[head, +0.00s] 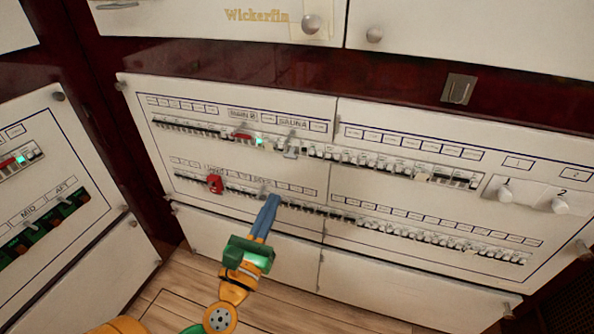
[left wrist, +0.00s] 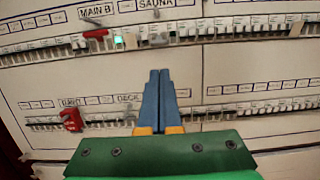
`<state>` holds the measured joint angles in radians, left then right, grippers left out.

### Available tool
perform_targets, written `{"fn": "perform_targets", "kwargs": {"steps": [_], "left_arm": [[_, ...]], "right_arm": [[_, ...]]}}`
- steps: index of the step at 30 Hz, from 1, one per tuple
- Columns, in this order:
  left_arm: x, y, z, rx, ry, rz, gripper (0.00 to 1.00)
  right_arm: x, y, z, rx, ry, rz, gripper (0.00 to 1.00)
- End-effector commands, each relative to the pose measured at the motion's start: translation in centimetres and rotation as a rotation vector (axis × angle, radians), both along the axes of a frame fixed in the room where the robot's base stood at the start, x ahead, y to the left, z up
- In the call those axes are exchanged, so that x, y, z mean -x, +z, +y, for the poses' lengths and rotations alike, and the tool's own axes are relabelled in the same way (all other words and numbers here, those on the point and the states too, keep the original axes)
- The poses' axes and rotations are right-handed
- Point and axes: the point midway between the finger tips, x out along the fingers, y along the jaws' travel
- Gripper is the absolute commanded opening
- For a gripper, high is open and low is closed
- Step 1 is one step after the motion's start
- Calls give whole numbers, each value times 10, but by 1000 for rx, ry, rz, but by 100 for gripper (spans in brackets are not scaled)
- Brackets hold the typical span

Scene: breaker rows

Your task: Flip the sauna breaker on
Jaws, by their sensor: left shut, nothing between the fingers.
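The SAUNA label (head: 293,123) is on the upper row of the left white panel. Under it sits a wide grey breaker (head: 291,148), which hangs lower than its small neighbours. The same grey breaker shows in the left wrist view (left wrist: 158,40), just above my fingertips in the picture. I cannot clearly tell its lever position. My left gripper (head: 272,200) has blue fingers, shut together and empty. Its tips are in front of the lower row near the DECK label, below the sauna breaker. In the left wrist view the fingers (left wrist: 160,75) point up toward it. My right gripper is out of view.
A red MAIN B handle (left wrist: 96,33) with a lit green lamp (left wrist: 118,40) sits just left of the sauna breaker. A red lockout-like piece (head: 215,184) is on the lower row. Small breakers flank both rows closely.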

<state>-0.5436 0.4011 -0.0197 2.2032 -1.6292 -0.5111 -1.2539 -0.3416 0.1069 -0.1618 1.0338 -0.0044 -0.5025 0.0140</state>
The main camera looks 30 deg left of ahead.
Motion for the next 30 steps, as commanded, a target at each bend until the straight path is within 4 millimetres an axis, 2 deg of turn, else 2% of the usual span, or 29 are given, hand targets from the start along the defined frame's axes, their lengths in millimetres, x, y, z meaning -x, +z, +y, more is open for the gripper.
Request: {"fn": "perform_targets", "kwargs": {"steps": [4,7,15,21,30], "left_arm": [[-2,1,0,3,0,0,0],[-11,4,3,3,0,-2,0],[-62,17,15,5,1,-2,0],[-89,21,22,5,1,0,0],[-95,21,23,6,0,2,0]], "right_arm": [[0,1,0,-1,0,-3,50],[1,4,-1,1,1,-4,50],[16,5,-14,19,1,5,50],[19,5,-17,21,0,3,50],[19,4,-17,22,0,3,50]]}}
